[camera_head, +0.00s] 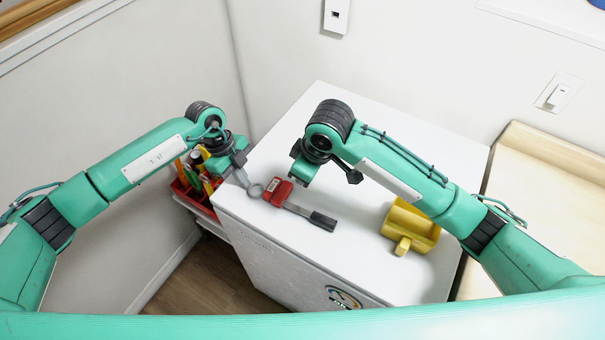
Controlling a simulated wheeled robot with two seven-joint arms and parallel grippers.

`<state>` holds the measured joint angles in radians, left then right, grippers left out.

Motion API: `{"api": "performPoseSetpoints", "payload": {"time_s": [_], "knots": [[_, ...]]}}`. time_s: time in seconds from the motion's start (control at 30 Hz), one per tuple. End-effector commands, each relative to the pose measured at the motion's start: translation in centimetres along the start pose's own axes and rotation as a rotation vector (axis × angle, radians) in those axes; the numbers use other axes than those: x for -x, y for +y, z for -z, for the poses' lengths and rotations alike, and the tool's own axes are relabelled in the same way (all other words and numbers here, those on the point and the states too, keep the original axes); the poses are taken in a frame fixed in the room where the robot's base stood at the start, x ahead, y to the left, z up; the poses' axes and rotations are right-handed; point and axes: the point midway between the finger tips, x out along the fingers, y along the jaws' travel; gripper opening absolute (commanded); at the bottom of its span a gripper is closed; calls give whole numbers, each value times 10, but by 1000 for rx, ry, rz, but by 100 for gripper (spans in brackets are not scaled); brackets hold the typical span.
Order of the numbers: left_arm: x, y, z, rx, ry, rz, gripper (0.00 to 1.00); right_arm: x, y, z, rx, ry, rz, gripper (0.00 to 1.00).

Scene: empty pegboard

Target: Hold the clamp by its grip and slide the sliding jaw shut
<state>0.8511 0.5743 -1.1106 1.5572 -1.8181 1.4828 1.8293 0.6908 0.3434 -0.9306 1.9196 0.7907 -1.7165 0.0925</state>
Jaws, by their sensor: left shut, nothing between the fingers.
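The clamp lies on the white top, with a red jaw part (278,191), a grey bar (299,210) and a black end (323,221) pointing to the lower right. I cannot tell which part is the sliding jaw. My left gripper (245,181) is shut and empty at the upper left of the clamp, close to a grey ring (256,190) beside the red part. Whether it touches is unclear. My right gripper (305,170) is above and just right of the red part. Its fingers are mostly hidden by the wrist, so its opening cannot be seen.
A yellow scoop-like container (412,224) stands on the right of the white top (350,262). A red bin (196,203) with several tools is at the left edge, under my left wrist. A wooden surface (535,185) lies at the right. The front middle is clear.

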Motion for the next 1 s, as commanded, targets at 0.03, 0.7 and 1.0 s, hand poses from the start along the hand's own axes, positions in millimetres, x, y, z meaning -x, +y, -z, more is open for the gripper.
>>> {"api": "performPoseSetpoints", "payload": {"time_s": [0.03, 0.7, 1.0], "knots": [[0, 0, 0, 0, 0, -1, 0, 0, 0, 0, 0, 0, 0, 0], [6, 0, -1, 1, -2, -2, 23, 0, 0, 0, 0, 0, 0, 0], [65, -1, -1, -1, -3, 3, 23, 0, 0, 0, 0, 0, 0, 0]]}}
